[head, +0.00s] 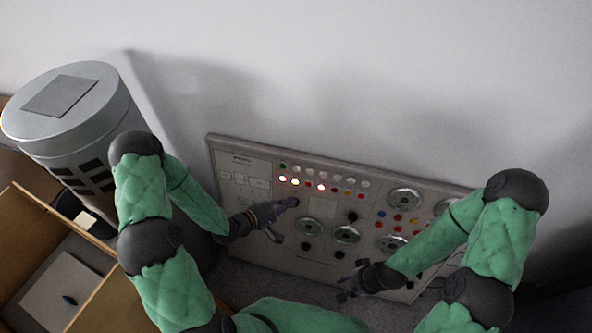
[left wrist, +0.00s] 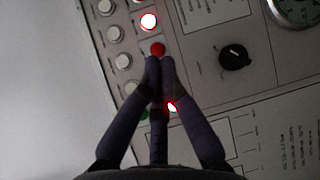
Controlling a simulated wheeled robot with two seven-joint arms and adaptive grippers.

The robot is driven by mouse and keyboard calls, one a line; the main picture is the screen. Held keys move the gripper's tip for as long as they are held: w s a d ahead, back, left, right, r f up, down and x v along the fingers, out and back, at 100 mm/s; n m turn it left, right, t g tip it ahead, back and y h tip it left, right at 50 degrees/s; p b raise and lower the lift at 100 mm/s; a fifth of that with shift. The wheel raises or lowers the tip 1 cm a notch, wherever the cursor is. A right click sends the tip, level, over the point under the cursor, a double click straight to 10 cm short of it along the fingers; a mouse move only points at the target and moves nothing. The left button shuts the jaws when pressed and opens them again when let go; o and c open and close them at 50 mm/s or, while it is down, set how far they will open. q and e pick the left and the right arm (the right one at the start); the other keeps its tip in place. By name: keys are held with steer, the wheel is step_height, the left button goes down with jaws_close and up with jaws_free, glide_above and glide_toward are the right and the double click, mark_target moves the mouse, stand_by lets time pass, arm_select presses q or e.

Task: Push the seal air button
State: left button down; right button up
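The grey control panel (head: 290,255) leans by the wall, with rows of small buttons and lamps; I cannot read which one is labelled seal air. My left gripper (head: 289,203) is in front of the panel's left-middle part. In the left wrist view its fingers (left wrist: 161,64) are together and empty, pointing at the panel. A red button (left wrist: 157,49) shows just beyond the tips; I cannot tell whether they touch it. A lit red lamp (left wrist: 172,106) is partly hidden by the fingers. My right gripper (head: 348,283) is low before the panel, fingers spread and empty.
A lit lamp (left wrist: 148,21), pale buttons (left wrist: 123,62) and a black knob (left wrist: 234,57) are near the left fingers. Round gauges (head: 404,199) sit on the panel's right. A grey cylinder (head: 75,120) and wooden box (head: 25,235) stand at left.

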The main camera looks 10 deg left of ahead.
mark_target(296, 170)
arm_select(q)
step_height(296, 170, up, 6)
steer(key=s+a+n+t+h, duration=0.1)
steer(key=n+h, duration=0.1)
steer(key=h, duration=0.1)
steer(key=shift+s+a+n, duration=0.15)
steer(key=shift+s+n, duration=0.1)
steer(key=shift+n, duration=0.05)
steer(key=shift+w+f, duration=0.1)
steer(key=shift+f, duration=0.05)
steer(key=shift+w+f+b, duration=0.3)
steer(key=shift+w+b, duration=0.2)
steer(key=shift+w, duration=0.9)
steer(key=shift+w+f+b, duration=0.25)
steer(key=shift+w+b, duration=0.2)
steer(key=shift+w, duration=1)
steer(key=shift+w+f+b, duration=0.3)
steer(key=shift+w+b, duration=0.2)
steer(key=shift+w, duration=0.9)
steer(key=shift+w, duration=0.2)
steer(key=shift+w, duration=0.2)
